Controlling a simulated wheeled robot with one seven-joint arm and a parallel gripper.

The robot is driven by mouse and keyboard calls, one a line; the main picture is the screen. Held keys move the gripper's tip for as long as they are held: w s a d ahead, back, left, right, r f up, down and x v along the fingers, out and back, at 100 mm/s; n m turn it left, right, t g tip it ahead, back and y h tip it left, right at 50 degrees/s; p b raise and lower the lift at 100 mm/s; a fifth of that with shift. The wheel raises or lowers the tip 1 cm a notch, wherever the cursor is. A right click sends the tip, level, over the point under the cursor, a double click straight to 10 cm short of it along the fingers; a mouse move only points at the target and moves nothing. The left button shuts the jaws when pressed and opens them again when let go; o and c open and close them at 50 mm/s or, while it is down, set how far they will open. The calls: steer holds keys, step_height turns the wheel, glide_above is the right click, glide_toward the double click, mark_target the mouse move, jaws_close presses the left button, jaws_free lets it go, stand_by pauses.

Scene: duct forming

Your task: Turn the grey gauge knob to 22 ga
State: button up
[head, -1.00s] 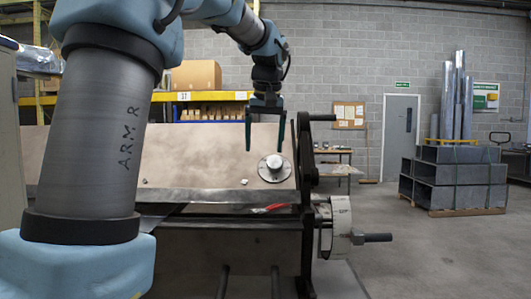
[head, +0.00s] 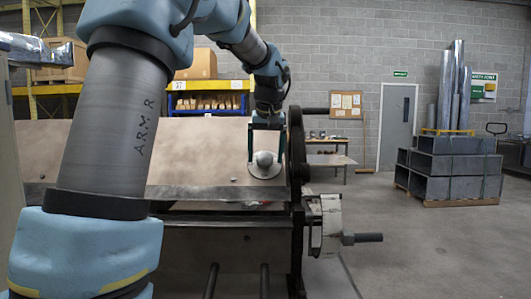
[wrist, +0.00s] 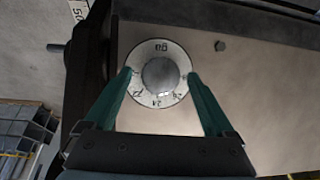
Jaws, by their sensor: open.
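The grey gauge knob (head: 264,159) is a round cap on a pale dial plate, on the right part of the sloping tan panel. In the wrist view the knob (wrist: 159,75) sits mid-dial, on a white dial plate (wrist: 160,47) with black marks. "ga" and "24" can be read; other numbers are small, and I cannot tell the knob's setting. My gripper (head: 265,153) is open, with its green fingers at either side of the knob. In the wrist view my gripper (wrist: 159,73) has a fingertip left and right of the knob, with visible gaps.
The machine's dark end frame (head: 297,150) rises close to the right of the knob. A white graduated drum (head: 331,224) with a dark handle (head: 366,237) sticks out lower right. Open floor lies beyond.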

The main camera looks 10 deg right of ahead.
steer(key=shift+f, duration=0.15)
steer(key=c, duration=1.4)
steer(key=shift+m, duration=0.3)
steer(key=m, duration=0.1)
steer(key=m+y, duration=0.1)
steer(key=m, duration=0.1)
steer(key=shift+d+t+y, duration=0.2)
steer(key=shift+t+y, duration=0.1)
steer(key=shift+t, duration=0.1)
steer(key=m, duration=0.1)
steer(key=m+t+y+b, duration=0.1)
steer(key=m, duration=0.1)
steer(key=shift+s+f, duration=0.15)
steer(key=shift+f, duration=0.05)
steer(key=m+b, duration=0.1)
steer(key=m, duration=0.1)
steer(key=m+t+b, duration=0.1)
steer(key=m, duration=0.1)
steer(key=shift+s+f+m+t+y, duration=0.1)
steer(key=shift+f+m+t+y, duration=0.05)
steer(key=shift+m+t+y, duration=0.2)
steer(key=shift+o, duration=0.2)
steer(key=m+b, duration=0.1)
steer(key=m, duration=0.1)
steer(key=m+t+b, duration=0.1)
steer(key=m+b, duration=0.1)
steer(key=shift+s+f+m+t, duration=0.15)
steer(key=shift+m+t, duration=0.1)
steer(key=shift+f, duration=0.1)
